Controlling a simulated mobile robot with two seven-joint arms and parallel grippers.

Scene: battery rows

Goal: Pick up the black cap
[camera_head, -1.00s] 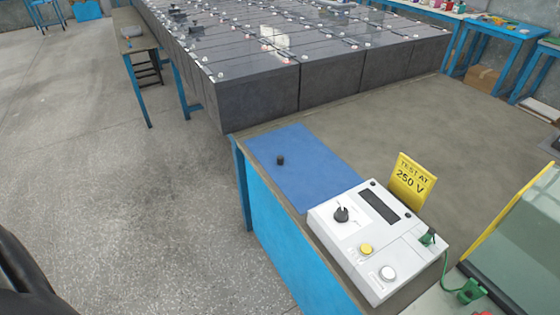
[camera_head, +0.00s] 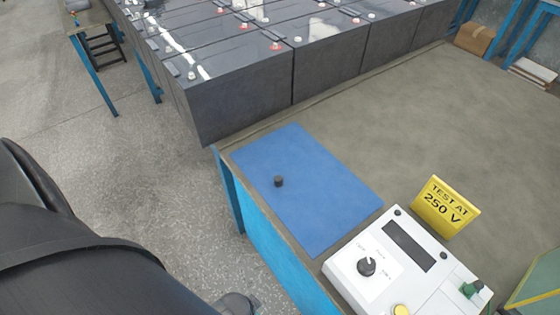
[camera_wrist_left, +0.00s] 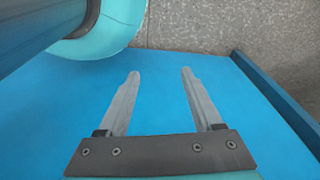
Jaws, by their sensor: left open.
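The small black cap (camera_head: 279,181) stands on the blue mat (camera_head: 318,215) near the left part of the mat, in the head view. My left gripper (camera_wrist_left: 160,75) shows in the left wrist view with its two fingers apart and nothing between them. Behind its fingers is the bright blue side panel (camera_wrist_left: 160,100) of the bench; the cap is not in that view. In the head view my left arm fills the lower left corner, and its gripper cannot be made out there. My right gripper is in neither view.
A white tester (camera_head: 410,265) with a dark knob stands at the mat's lower right, with a yellow "TEST AT 250 V" sign (camera_head: 444,207) beside it. Large dark battery blocks (camera_head: 238,98) rise behind the mat.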

